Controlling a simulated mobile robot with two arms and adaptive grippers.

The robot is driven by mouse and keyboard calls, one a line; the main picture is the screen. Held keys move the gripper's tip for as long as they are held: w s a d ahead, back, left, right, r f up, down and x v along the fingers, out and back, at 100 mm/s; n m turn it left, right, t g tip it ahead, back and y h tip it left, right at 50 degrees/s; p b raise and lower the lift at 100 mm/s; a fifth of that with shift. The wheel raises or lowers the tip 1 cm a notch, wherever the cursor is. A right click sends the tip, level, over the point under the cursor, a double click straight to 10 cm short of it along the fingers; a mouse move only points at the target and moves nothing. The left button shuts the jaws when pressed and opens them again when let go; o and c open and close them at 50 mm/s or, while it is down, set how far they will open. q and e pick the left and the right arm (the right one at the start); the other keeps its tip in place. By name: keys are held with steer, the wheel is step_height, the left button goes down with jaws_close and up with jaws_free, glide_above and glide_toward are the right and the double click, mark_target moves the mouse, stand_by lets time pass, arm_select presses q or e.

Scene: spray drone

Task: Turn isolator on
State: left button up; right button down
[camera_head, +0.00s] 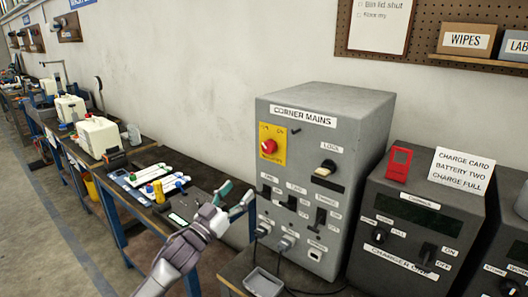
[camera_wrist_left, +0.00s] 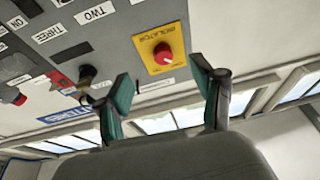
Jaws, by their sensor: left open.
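The isolator is a red rotary knob (camera_head: 268,146) on a yellow plate (camera_head: 273,158), at the upper left of the front of a grey box labelled CORNER MAINS (camera_head: 330,108). In the left wrist view the red knob (camera_wrist_left: 163,54) on its yellow plate (camera_wrist_left: 178,67) shows just beyond the fingertips, between them in the picture. My left gripper (camera_head: 238,194) is open and empty, below and left of the knob in the head view, apart from the box. In the wrist view its two teal-padded fingers (camera_wrist_left: 162,88) are spread wide. The right gripper is out of view.
Below the isolator are black switches (camera_head: 320,218), a LOCK fitting (camera_head: 326,168) and sockets (camera_head: 286,243). A charger box (camera_head: 410,225) with a red tag (camera_head: 398,163) and card (camera_head: 461,170) stands right. A cluttered workbench (camera_head: 140,150) runs left.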

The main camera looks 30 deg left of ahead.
mark_target(266, 149)
arm_select(q)
steer(key=shift+m+t+h, duration=0.3)
steer(key=shift+t+h, duration=0.1)
steer(key=shift+t, duration=0.1)
steer(key=p+x, duration=0.1)
steer(key=x, duration=0.3)
steer(key=r+p+x, duration=0.1)
steer(key=x, duration=0.4)
steer(key=s+r+p+x, duration=0.1)
steer(key=p+x, duration=0.1)
steer(key=x, duration=0.2)
steer(key=shift+w+a+r, duration=0.15)
steer(key=shift+w+a, duration=0.05)
steer(key=shift+w+r, duration=0.15)
steer(key=shift+w, duration=0.55)
steer(key=c, duration=1.1)
steer(key=shift+c, duration=0.2)
